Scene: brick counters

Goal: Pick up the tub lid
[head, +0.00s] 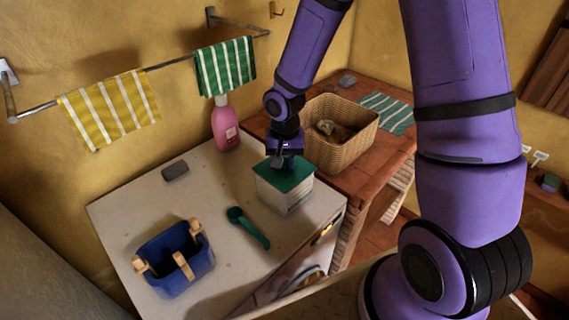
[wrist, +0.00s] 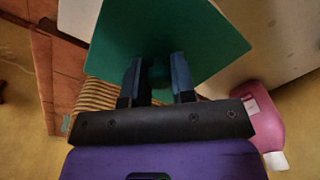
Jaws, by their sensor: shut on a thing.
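The tub lid (head: 292,182) is a flat green square on top of a white tub (head: 285,197) on the pale counter. In the wrist view the lid (wrist: 165,30) fills the upper middle. My gripper (head: 283,163) is above the lid, pointing down. In the wrist view my gripper (wrist: 157,72) has both dark fingers on either side of a small green knob on the lid, shut on it. The lid looks to be resting on the tub; I cannot tell whether any gap shows between them.
A wicker basket (head: 343,147) stands close to the right on the brick counter. A pink bottle (head: 225,125) stands behind left. A green scoop (head: 249,227), a blue caddy with pegs (head: 172,262) and a grey block (head: 175,170) lie on the pale counter, with clear room between.

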